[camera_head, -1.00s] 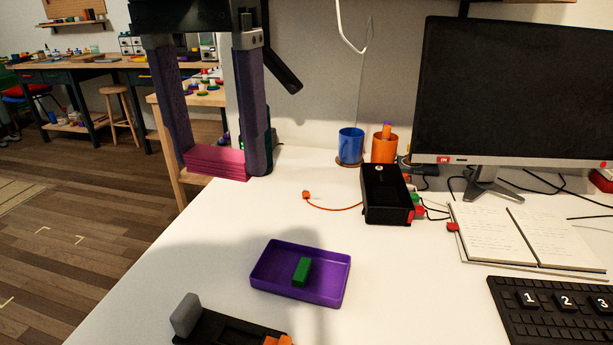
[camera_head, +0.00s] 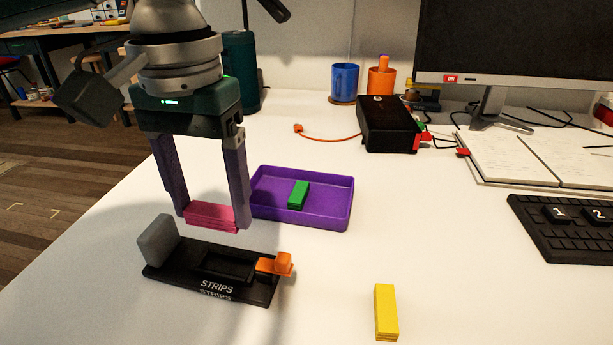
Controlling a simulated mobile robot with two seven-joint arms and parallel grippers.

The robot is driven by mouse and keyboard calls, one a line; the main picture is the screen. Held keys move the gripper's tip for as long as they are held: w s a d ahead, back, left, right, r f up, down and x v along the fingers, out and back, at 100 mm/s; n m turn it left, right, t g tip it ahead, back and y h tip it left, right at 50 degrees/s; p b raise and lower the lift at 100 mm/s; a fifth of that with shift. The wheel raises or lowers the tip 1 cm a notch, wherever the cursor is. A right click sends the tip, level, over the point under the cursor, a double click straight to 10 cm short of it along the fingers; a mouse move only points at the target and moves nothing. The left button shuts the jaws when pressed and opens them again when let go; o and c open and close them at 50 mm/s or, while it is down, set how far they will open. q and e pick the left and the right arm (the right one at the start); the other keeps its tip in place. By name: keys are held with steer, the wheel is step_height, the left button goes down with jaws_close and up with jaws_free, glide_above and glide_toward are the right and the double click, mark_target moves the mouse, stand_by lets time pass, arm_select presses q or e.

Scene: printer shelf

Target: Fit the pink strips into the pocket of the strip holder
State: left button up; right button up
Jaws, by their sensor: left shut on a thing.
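My left gripper (camera_head: 208,210) is shut on a stack of pink strips (camera_head: 211,217), held flat between its two purple fingers. It hangs just above and behind the black strip holder (camera_head: 180,272), which lies on the white table and is marked "STRIPS". The holder's pocket (camera_head: 228,264) is a dark recess that looks empty. A grey block (camera_head: 158,238) stands at the holder's left end and an orange piece (camera_head: 274,265) sits at its right end. Whether the strips touch the holder cannot be told. My right gripper is not in view.
A purple tray (camera_head: 340,208) with green strips (camera_head: 298,194) stands behind the holder, close to my left gripper. Yellow strips (camera_head: 386,312) lie at the front right. A black box (camera_head: 388,125), a keyboard (camera_head: 575,232) and a notebook (camera_head: 510,158) lie to the right. The table's middle is clear.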

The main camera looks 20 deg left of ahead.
mark_target(225, 268)
arm_select(q)
step_height(225, 268, down, 7)
steer(key=shift+f+b, duration=0.15)
steer(key=shift+b, duration=0.95)
steer(key=shift+a+f, duration=0.1)
steer(key=shift+f, duration=0.1)
